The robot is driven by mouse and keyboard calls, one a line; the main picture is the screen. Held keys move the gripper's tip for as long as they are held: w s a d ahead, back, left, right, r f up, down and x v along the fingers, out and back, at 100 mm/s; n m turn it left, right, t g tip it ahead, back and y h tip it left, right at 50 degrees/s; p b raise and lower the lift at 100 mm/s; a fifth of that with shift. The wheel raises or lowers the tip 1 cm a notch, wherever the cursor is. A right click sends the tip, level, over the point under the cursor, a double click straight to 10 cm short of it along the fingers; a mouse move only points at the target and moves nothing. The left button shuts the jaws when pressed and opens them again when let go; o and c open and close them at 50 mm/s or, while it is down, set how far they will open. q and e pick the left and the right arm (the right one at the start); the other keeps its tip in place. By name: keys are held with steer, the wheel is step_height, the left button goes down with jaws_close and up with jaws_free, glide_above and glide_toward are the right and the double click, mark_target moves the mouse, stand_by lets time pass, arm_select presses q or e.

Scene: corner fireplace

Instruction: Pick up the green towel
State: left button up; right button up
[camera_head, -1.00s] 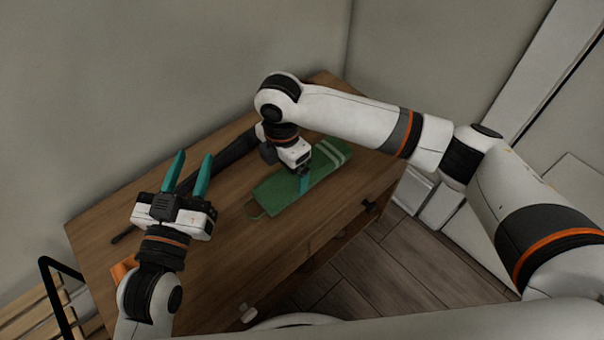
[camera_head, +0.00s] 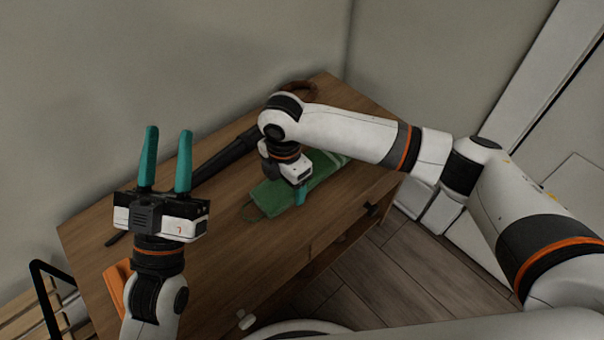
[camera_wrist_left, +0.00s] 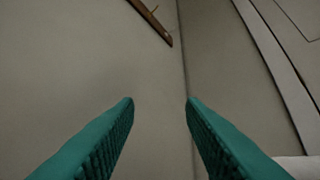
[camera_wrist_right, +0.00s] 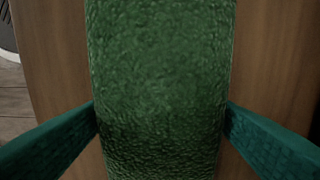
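The green towel (camera_head: 268,197) lies folded on the wooden cabinet top, partly hidden under my right arm. My right gripper (camera_head: 300,198) points down at the towel. In the right wrist view the towel (camera_wrist_right: 160,80) runs between the two teal fingers (camera_wrist_right: 162,115), one on each side, close to its edges. I cannot tell whether both fingers press on it. My left gripper (camera_head: 165,145) is open and empty, raised over the left part of the cabinet with its fingers pointing up. In the left wrist view its fingers (camera_wrist_left: 158,100) stand apart with nothing between them.
The wooden cabinet (camera_head: 225,265) stands against the corner walls. A long black object (camera_head: 225,155) lies behind my right gripper. An orange object (camera_head: 112,290) is at the cabinet's left front. Slatted wood with a black frame (camera_head: 40,310) stands at lower left.

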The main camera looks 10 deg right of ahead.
steer(key=c, duration=0.6)
steer(key=shift+c, duration=0.2)
steer(key=shift+r, duration=0.1)
